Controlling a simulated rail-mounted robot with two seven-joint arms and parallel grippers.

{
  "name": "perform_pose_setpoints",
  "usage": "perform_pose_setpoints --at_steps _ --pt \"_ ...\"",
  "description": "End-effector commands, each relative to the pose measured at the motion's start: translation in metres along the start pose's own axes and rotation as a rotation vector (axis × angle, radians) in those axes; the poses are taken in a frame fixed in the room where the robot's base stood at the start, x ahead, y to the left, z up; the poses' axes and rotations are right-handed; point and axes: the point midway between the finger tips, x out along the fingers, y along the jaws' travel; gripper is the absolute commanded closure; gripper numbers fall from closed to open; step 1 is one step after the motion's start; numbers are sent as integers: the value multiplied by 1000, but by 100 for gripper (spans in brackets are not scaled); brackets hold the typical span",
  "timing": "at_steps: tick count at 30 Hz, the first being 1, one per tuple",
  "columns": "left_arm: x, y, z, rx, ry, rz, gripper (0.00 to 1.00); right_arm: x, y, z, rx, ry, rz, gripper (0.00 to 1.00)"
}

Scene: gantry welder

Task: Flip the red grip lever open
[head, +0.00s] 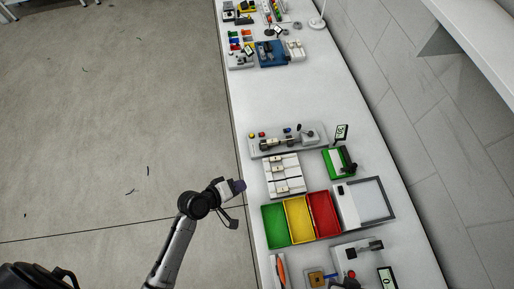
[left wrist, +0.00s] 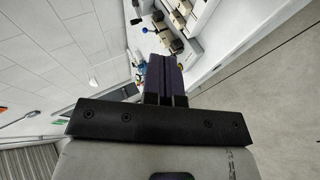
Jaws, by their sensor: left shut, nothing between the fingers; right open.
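My left gripper (head: 238,186) is by the left long edge of the white bench, left of the trays, with its dark purple fingers together and empty. The shut fingers also show in the left wrist view (left wrist: 164,78). A small red part (head: 351,274) sits on a grey fixture (head: 345,252) with a black clamp at the bottom of the head view. I cannot tell whether it is the red grip lever, or its position. The gripper is up and left of this fixture, well apart. My right gripper is in neither view.
Green (head: 274,228), yellow (head: 299,220) and red (head: 324,214) trays lie between gripper and fixture. A white block rack (head: 284,176) and a long grey fixture (head: 288,139) are further up. A wall runs along the right.

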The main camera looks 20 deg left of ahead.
Motion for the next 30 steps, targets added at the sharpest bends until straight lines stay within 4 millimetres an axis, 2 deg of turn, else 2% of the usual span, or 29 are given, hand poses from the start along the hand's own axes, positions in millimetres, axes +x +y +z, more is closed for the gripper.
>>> perform_pose_setpoints --at_steps 1,3,9,12,18,30 --pt "31 -21 -9 -163 53 86 100 30 0 10 -2 -1 2 56" --pt "54 -33 -27 -396 128 201 100 46 0 15 -4 -2 3 56" --pt "95 -74 -70 -942 302 437 100 80 0 26 -7 -2 6 56" --pt "106 -91 -81 -1114 357 502 100 88 0 29 -7 -2 6 56" --pt "112 -105 -90 -1258 407 555 100 93 -1 30 -6 0 5 56" --pt "114 -104 -92 -1261 408 556 100 92 -3 29 2 3 -1 56"
